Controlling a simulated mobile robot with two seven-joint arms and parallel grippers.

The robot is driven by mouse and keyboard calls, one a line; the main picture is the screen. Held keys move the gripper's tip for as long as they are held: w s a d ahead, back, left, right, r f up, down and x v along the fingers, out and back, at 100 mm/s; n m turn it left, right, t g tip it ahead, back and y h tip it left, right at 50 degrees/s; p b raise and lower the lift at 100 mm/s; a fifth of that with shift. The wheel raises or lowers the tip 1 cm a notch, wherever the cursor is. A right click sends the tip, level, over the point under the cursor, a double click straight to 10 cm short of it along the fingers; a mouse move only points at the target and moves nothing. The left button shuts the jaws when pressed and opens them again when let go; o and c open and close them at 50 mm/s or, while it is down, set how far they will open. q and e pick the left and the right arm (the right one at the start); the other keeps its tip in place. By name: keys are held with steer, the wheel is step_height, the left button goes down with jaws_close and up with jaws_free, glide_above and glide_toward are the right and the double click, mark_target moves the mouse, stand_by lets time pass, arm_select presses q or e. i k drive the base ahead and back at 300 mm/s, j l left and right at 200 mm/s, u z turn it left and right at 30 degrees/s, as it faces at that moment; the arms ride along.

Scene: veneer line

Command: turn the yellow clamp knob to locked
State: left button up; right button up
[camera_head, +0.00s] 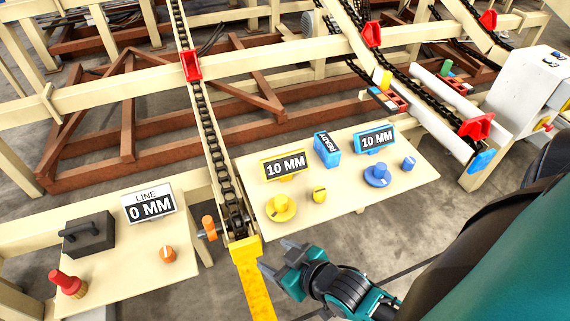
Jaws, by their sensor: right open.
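A small yellow knob (319,194) stands on the cream panel (345,202), to the right of a larger yellow dial (281,208). Both are in front of a yellow-framed sign reading 10 MM (285,167). The small one looks like the clamp knob; I cannot read any lock mark on it. My right gripper (272,256) is open and empty, just off the panel's front edge, nearer to me than both yellow parts and left of the small knob. It touches neither. My left gripper is not in view.
A blue dial (377,176), a small blue knob (409,163) and a blue READY block (327,150) share the panel. A chain rail with a yellow end (245,252) runs left of my gripper. A left table (130,262) holds an orange knob (167,254).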

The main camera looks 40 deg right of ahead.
mark_target(319, 194)
steer(key=l+z, duration=0.1)
steer(key=z, duration=1.35)
steer(key=k+l, duration=0.05)
steer(key=l, duration=0.05)
